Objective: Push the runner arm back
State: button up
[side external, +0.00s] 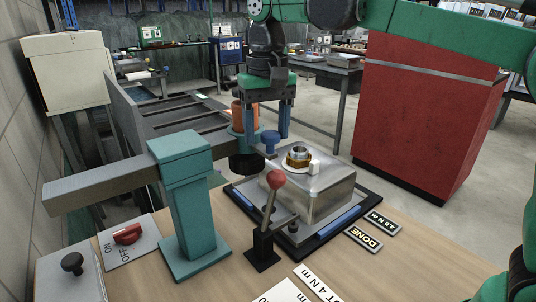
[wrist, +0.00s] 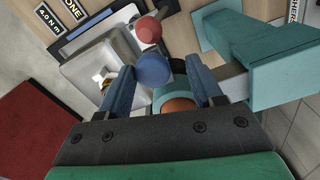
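The runner arm is a grey bar (side external: 105,186) through the head of a teal post (side external: 188,205). At its right end is a teal and orange runner head (side external: 244,115) with a black underside. A blue knob (side external: 270,140) sticks out beside the head; it also shows in the wrist view (wrist: 154,71). My gripper (side external: 266,136) is over the head, pointing down. I cannot tell whether a finger touches the head.
A metal block (side external: 322,195) with a brass fitting (side external: 298,158) sits on a dark tray right of the head. A red-knobbed lever (side external: 276,180) stands in front of it. An ON/OFF switch (side external: 127,234) is at front left.

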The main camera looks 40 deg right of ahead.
jog(key=shift+o, duration=0.7)
jog(key=shift+d, duration=0.1)
jog(key=shift+r, duration=2.8)
jog(key=shift+d, duration=0.3)
jog(key=s+d+f+n+t+h, duration=0.2)
jog(key=d+n, duration=0.1)
jog(key=d, duration=0.3)
jog(key=s+f+t+y, duration=0.2)
jog(key=s+f+t, duration=0.3)
jog(key=f, duration=0.8)
jog(key=s, duration=0.3)
jog(key=shift+f, duration=0.1)
